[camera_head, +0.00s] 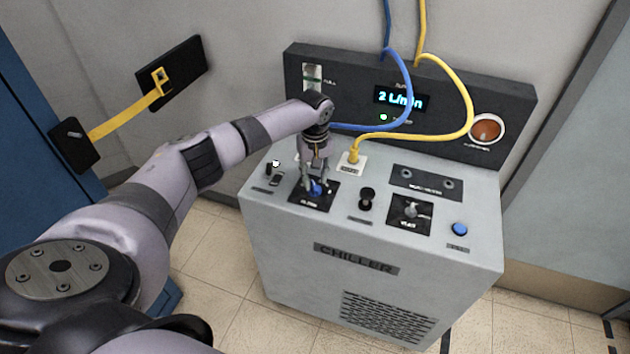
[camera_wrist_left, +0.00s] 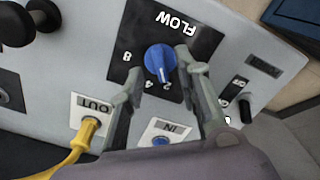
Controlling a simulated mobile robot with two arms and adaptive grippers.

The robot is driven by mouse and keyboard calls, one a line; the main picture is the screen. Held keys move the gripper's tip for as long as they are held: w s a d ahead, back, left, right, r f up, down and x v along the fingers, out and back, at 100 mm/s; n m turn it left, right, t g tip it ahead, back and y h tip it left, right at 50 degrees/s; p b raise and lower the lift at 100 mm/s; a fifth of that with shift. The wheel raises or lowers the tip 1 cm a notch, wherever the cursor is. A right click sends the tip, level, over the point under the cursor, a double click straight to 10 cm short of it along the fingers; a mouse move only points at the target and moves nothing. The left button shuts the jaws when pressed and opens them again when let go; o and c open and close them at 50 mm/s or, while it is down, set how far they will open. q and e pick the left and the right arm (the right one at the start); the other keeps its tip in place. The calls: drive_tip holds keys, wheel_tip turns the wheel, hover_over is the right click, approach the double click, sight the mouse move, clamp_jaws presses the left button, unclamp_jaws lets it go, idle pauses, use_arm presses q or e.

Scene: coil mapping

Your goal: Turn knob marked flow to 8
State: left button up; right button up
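The blue flow knob (camera_wrist_left: 160,60) sits on a black plate marked FLOW (camera_wrist_left: 196,37); the plate appears upside down in the left wrist view. Marks 2, 4 and 8 show around the knob, and its narrow end faces about the 2. In the head view the knob (camera_head: 316,188) is partly hidden by my left gripper (camera_head: 314,184), which points down over it. My left gripper (camera_wrist_left: 160,72) is open, with one finger on each side of the knob. The right finger is very close to it; contact cannot be told. The display (camera_head: 400,101) reads 2 L/min. My right gripper is not in view.
The grey chiller (camera_head: 300,226) also carries a black knob (camera_head: 367,197), a grey valve knob (camera_head: 411,210) and a blue button (camera_head: 460,229). A yellow hose (camera_head: 466,100) and a blue hose (camera_head: 408,80) loop above its top, near my left wrist.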

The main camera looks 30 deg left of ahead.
sight(315, 188)
use_arm(q)
drive_tip(key=shift+f, duration=1.4)
drive_tip(key=shift+c, duration=0.2)
clamp_jaws()
